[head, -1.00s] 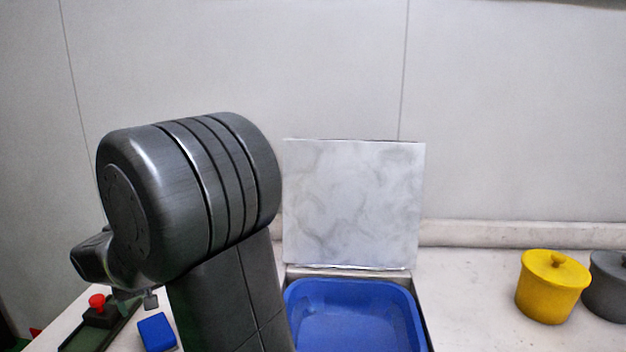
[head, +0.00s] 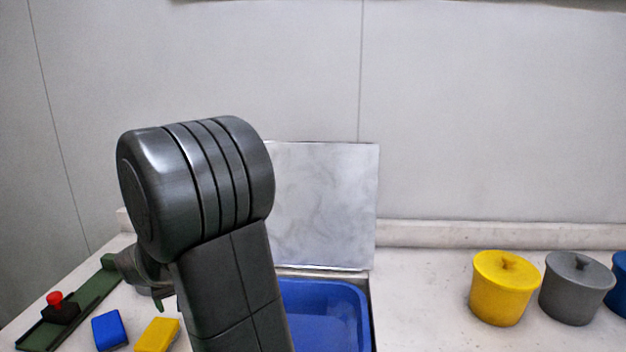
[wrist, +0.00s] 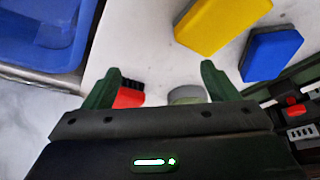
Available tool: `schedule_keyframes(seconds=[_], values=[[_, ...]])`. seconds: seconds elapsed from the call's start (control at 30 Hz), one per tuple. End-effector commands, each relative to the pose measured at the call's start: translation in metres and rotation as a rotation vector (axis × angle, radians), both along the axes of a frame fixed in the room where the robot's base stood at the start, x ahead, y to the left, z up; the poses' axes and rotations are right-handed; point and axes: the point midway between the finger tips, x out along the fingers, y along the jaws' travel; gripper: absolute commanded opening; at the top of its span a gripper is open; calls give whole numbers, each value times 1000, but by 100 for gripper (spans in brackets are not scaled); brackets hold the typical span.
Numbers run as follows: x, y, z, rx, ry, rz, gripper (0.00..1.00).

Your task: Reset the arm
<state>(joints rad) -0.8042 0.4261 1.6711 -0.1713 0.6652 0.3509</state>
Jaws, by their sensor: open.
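My arm fills the left middle of the head view. My gripper (wrist: 158,85) shows in the wrist view with its two green fingers spread apart and nothing between their tips. Below and between the fingers lie a red item with black bristles (wrist: 129,96) and a grey round item (wrist: 187,94), each partly hidden by the gripper. In the head view, only a small part of the gripper shows behind my arm, and its fingers are not clear there.
A blue basin (head: 325,312) with an upright marbled panel (head: 325,205) stands right of my arm. Yellow (head: 500,290) and grey (head: 575,290) lidded pots stand at right. Blue (head: 109,331) and yellow (head: 157,335) blocks and a green rail (head: 92,297) with a red knob (head: 54,299) lie at left.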

Motion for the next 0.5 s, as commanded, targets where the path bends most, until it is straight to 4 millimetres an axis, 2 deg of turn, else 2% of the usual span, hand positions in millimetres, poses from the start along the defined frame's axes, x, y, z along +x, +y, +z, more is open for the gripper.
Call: schedule_keyframes(seconds=[0.5], values=[[48, -80, -34, -11, -7, -166, 81]])
